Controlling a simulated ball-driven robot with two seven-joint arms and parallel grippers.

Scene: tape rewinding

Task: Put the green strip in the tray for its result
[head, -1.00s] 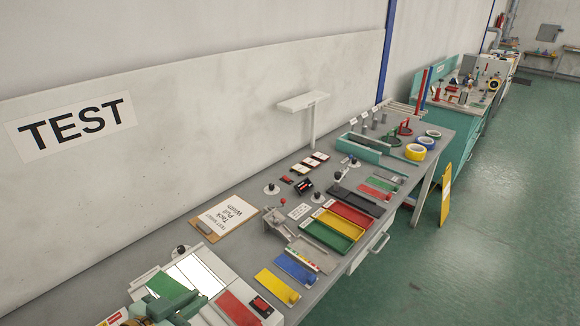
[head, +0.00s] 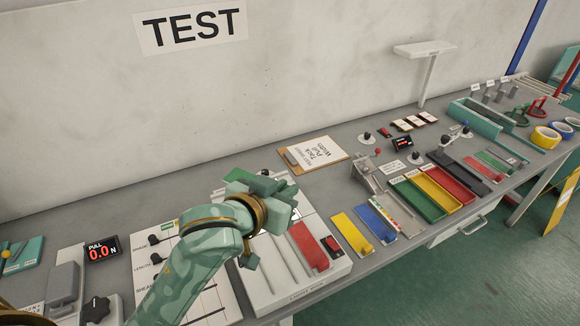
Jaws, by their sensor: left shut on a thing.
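My left gripper (head: 272,198) is shut over the white slotted board (head: 308,283), seen from behind with its fingertips largely hidden by the wrist. The green strip (head: 262,183) shows as a dark green piece at the jaws, held above the board; much of it is hidden. A green tray (head: 419,202), a yellow tray (head: 433,194) and a red tray (head: 448,182) lie side by side to the right, well apart from the gripper. My right gripper is not in view.
A red strip (head: 310,245) lies on the white board. Yellow (head: 352,233) and blue (head: 378,224) pieces lie between board and trays. A small grey stand (head: 368,177) is behind them. A clipboard (head: 312,154) lies at the back. A pull display (head: 102,248) stands left.

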